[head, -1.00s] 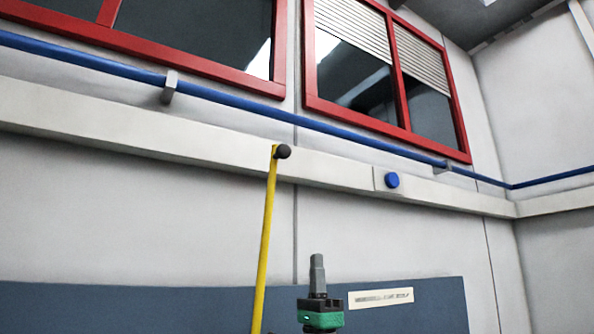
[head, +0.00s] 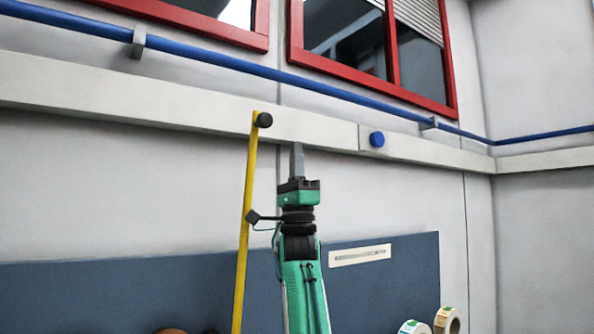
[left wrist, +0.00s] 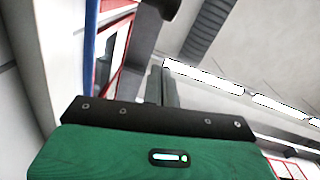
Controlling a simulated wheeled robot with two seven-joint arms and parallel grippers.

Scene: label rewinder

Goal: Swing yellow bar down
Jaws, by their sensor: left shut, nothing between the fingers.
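The yellow bar (head: 247,215) stands nearly upright in the head view, tilted slightly, with a black knob (head: 265,120) at its top end. Its lower end is out of the picture. My left gripper (head: 297,150) points up just right of the bar, its tips a little below and right of the knob. The fingers are shut with nothing between them. In the left wrist view, the closed grey fingers (left wrist: 162,88) point up, and a dark round piece, probably the knob, shows at the top edge. My right gripper is not in view.
A blue pipe (head: 240,72) and a pale wall duct with a blue button (head: 377,139) run behind. A blue panel (head: 395,275) with a label strip (head: 360,255) is lower down. Label rolls (head: 447,320) sit at bottom right. Red-framed windows (head: 296,40) are above.

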